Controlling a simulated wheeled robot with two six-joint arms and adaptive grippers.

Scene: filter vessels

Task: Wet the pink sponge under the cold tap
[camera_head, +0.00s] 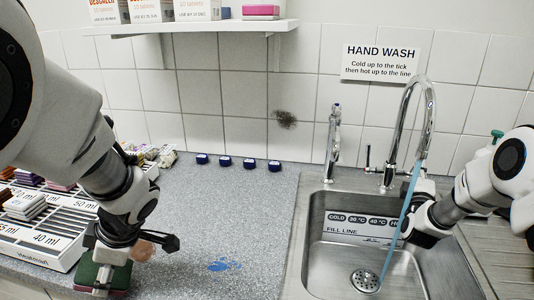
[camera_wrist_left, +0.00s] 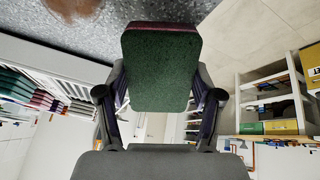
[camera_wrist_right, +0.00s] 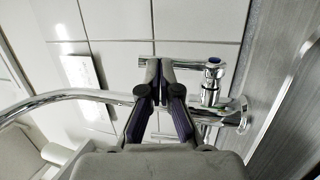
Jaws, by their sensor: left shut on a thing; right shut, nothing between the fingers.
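A sponge with a green face and a thin pinkish-red edge (camera_head: 104,277) is held by my left gripper (camera_head: 104,258), low over the counter's front left. In the left wrist view the sponge (camera_wrist_left: 161,70) sits between the fingers, green face to the camera. A chrome swan-neck tap (camera_head: 427,95) stands over the steel sink. A thin blue stream (camera_head: 399,220) slants down from its spout to the drain. My right gripper (camera_head: 412,234) is over the sink near the stream. In the right wrist view it (camera_wrist_right: 160,75) is shut and empty, with a blue-topped chrome tap handle (camera_wrist_right: 213,72) beside it.
A labelled white rack (camera_head: 40,225) stands on the left counter. Several blue caps (camera_head: 249,163) line the back, beside a smaller tap (camera_head: 335,135). A blue spill (camera_head: 220,265) marks the counter. The sink (camera_head: 335,255) has a fill line. A shelf (camera_head: 195,27) hangs above.

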